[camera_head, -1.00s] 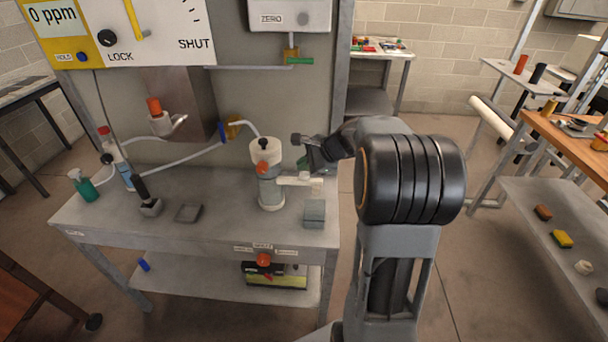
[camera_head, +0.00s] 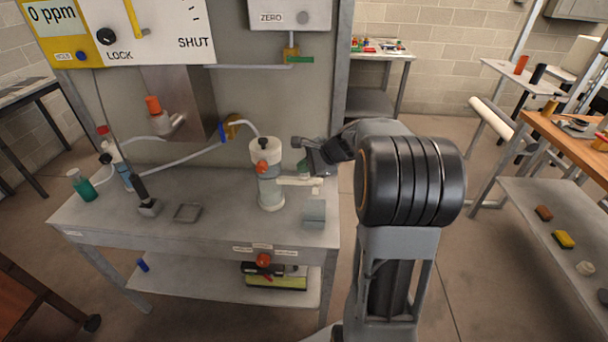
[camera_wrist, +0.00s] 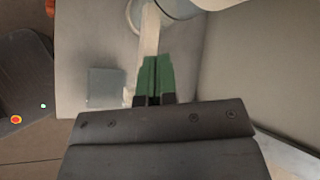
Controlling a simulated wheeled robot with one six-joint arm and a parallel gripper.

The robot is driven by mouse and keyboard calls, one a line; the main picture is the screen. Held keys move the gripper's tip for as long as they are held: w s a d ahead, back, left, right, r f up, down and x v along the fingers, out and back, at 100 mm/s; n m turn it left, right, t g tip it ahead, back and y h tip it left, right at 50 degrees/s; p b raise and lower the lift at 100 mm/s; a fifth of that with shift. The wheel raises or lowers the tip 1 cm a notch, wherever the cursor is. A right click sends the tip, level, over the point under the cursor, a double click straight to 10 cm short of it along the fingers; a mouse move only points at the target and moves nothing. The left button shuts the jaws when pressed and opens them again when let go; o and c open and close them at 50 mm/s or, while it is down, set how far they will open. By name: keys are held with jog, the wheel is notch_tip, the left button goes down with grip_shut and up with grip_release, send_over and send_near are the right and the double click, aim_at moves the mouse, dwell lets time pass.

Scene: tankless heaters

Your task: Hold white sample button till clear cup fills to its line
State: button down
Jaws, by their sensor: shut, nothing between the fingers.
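A clear cylinder (camera_head: 270,192), which looks like the clear cup, stands upright on the bench under a white cap and an orange fitting. Its liquid level and line are too small to read. A white bar (camera_head: 294,181) sticks out from its right side; the bar also shows in the wrist view (camera_wrist: 151,32). My gripper (camera_head: 304,168) is at the bar's outer end, its green fingertips (camera_wrist: 155,70) together with nothing between them. The white sample button is not clearly visible, seemingly hidden by the fingers. I cannot tell whether they touch it.
A grey block (camera_head: 314,213) stands on the bench just below the bar; it also shows in the wrist view (camera_wrist: 107,86). A small tray (camera_head: 188,212) lies left. The front middle of the bench is mostly bare.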

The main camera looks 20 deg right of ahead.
aim_at(304, 175)
jog(key=shift+f, duration=0.4)
dwell(2.0)
jog(key=shift+r, duration=0.15)
dwell(0.7)
jog(key=shift+r+p, duration=0.55)
jog(key=shift+r, duration=0.3)
jog(key=shift+r+p, duration=2.05)
jog(key=shift+r, duration=0.45)
dwell(0.6)
notch_tip(304, 175, up, 4)
jog(key=p, duration=0.4)
jog(key=shift+f, duration=0.15)
jog(key=shift+f, duration=0.1)
